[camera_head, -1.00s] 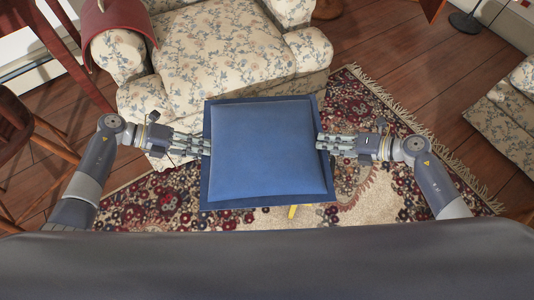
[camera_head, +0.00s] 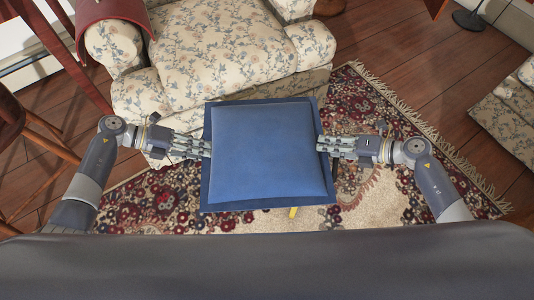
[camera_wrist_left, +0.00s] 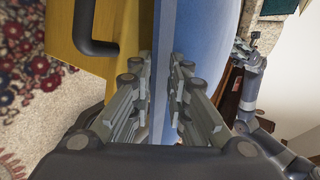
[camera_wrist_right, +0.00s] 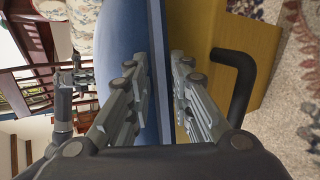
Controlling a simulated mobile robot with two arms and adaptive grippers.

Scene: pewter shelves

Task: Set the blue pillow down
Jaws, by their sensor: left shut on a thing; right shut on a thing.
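The blue pillow (camera_head: 266,152) is a square cushion with a flat darker border, held level between my two grippers in the head view. My left gripper (camera_head: 206,148) is shut on its left border. My right gripper (camera_head: 322,145) is shut on its right border. The left wrist view shows the fingers on both sides of the pillow's edge (camera_wrist_left: 164,60), and the right wrist view shows the same at the opposite edge (camera_wrist_right: 156,60). A yellow thing (camera_wrist_left: 110,55) with a dark bar lies beneath the pillow, mostly hidden in the head view.
A floral armchair (camera_head: 225,50) with a red cloth (camera_head: 110,14) on its arm stands just beyond the pillow. A patterned rug (camera_head: 375,190) covers the floor below. Another floral seat (camera_head: 508,112) is at the right, and wooden chairs (camera_head: 12,125) are at the left.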

